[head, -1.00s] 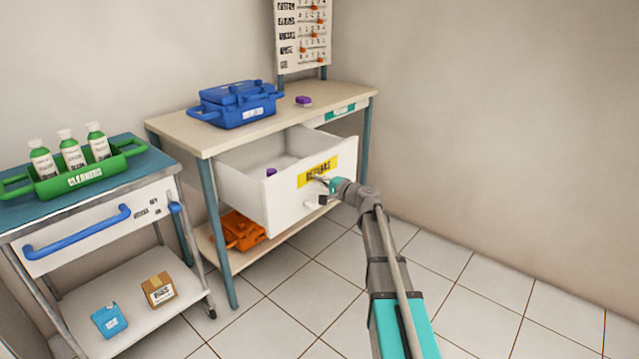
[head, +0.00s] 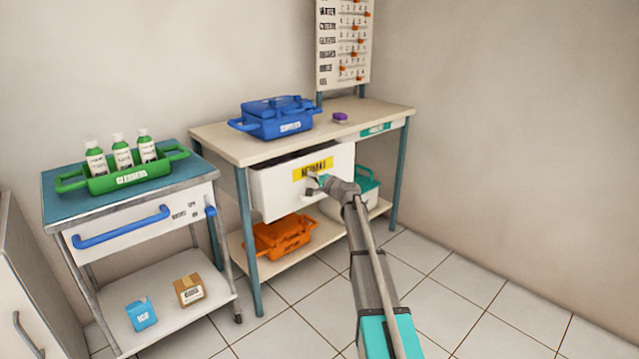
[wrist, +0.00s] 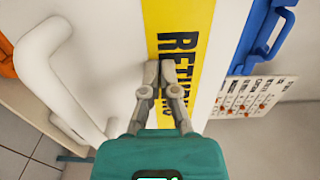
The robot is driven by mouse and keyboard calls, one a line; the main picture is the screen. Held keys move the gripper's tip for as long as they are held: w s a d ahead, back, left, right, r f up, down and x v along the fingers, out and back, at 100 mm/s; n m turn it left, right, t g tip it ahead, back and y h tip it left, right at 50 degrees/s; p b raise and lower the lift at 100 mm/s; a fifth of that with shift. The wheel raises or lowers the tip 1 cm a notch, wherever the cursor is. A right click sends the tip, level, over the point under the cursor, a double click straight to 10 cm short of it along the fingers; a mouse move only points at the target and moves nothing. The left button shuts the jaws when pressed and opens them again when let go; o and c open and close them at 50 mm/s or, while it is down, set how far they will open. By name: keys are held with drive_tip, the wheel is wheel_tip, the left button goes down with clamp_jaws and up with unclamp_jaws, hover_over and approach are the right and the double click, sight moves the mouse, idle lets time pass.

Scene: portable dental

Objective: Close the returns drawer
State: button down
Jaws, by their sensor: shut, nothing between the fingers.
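The returns drawer (head: 283,193) is a white drawer with a yellow label, under the beige bench top. It stands a little way out of the bench, with a narrow part of its inside showing. In the wrist view its white front (wrist: 113,60) fills much of the picture, with the yellow label (wrist: 183,20) and a white handle (wrist: 48,85) to the left. My gripper (head: 313,177) is shut and empty, with its fingertips at the label; it also shows in the wrist view (wrist: 160,68). It seems to touch the front.
A blue case (head: 277,119) and a small purple item (head: 340,117) are on the bench top (head: 225,140). An orange case (head: 279,236) and a teal-lidded box (head: 361,186) are on the lower shelf. A cart (head: 60,190) with a green bottle carrier (head: 125,182) stands left. Floor at right is clear.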

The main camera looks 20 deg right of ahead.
drive_tip(key=x, duration=0.9)
drive_tip(key=shift+w+d, duration=0.25)
drive_tip(key=shift+w+a+r, duration=0.1)
drive_tip(key=shift+w+r, duration=0.05)
drive_tip(key=shift+w, duration=0.05)
drive_tip(key=shift+s, duration=0.1)
drive_tip(key=v, duration=1.5)
drive_tip(key=shift+a, duration=0.15)
